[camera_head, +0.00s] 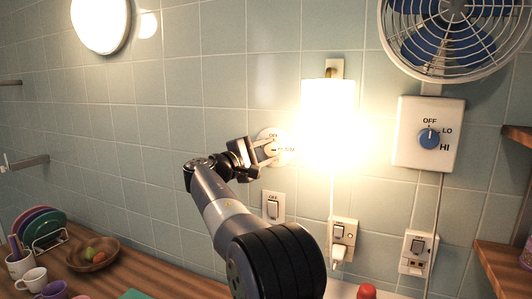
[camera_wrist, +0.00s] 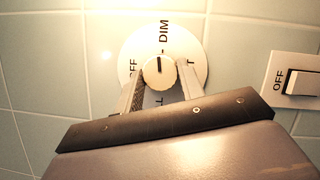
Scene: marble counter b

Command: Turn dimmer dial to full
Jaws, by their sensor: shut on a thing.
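A round white dimmer plate (camera_wrist: 197,50) sits on the tiled wall, with a small white dial knob (camera_wrist: 159,72) at its middle. In the wrist view the knob's dark mark points up to the word DIM; OFF is at the left, and letters at the bottom and right are partly hidden by my fingers. In the head view the plate (camera_head: 268,132) is left of the bright lamp. My gripper (camera_wrist: 160,80) has one finger on each side of the knob and is shut on it. It also shows in the head view (camera_head: 262,151), reaching in from the left.
A wall switch (camera_head: 273,207) marked OFF is just below the plate. The glowing lamp (camera_head: 327,115) is close on the right. A fan dial box (camera_head: 428,134) and fan (camera_head: 450,30) are farther right. A wooden bowl (camera_head: 91,254) and cups stand on the counter at lower left.

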